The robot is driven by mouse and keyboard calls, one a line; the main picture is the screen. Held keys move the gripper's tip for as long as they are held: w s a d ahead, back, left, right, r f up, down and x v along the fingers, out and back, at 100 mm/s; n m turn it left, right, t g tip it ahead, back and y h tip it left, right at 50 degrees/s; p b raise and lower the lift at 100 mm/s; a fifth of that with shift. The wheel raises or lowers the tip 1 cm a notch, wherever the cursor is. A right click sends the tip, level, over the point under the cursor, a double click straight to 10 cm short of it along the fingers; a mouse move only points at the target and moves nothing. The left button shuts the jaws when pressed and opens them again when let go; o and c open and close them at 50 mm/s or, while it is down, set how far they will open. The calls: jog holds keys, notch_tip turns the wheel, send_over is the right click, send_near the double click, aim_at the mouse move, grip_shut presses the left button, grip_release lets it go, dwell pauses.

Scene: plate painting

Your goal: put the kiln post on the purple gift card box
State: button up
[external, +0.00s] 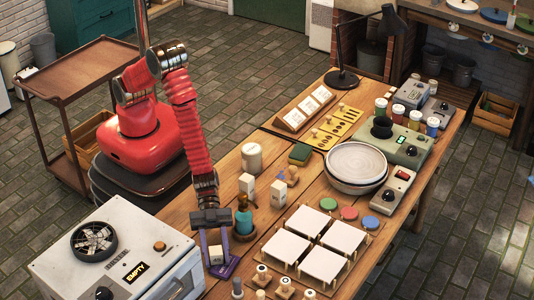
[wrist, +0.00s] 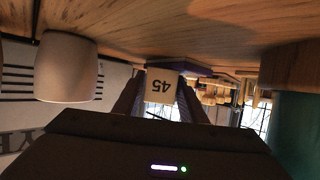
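The kiln post, a small pale block (external: 215,253), is between the fingers of my gripper (external: 213,243) in the external view. In the wrist view the same kiln post (wrist: 161,88) shows an upside-down "45", with a finger against each side. My gripper looks shut on it. The purple gift card box (external: 226,269) lies on the table directly under the post. The purple box also shows in the wrist view (wrist: 198,70), just beyond the post. I cannot tell whether the post touches the box, since the contact is hidden.
A grey kiln (external: 130,255) marked EMPTY stands close on the left. A teal bottle in a wooden holder (external: 243,224) is close on the right. Two labelled pale blocks (external: 247,186) (external: 278,194) stand behind. White tiles (external: 320,265) and several stamps fill the table at right.

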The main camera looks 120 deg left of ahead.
jog(key=shift+o, duration=1.4)
jog(key=shift+r, duration=0.1)
jog(key=shift+s+a+r, duration=0.1)
jog(key=shift+s+a, duration=0.1)
jog(key=shift+a, duration=0.05)
jog(key=shift+v, duration=1.1)
notch_tip(320, 180, up, 7)
jog(key=shift+s, duration=0.1)
jog(key=shift+a+r, duration=0.1)
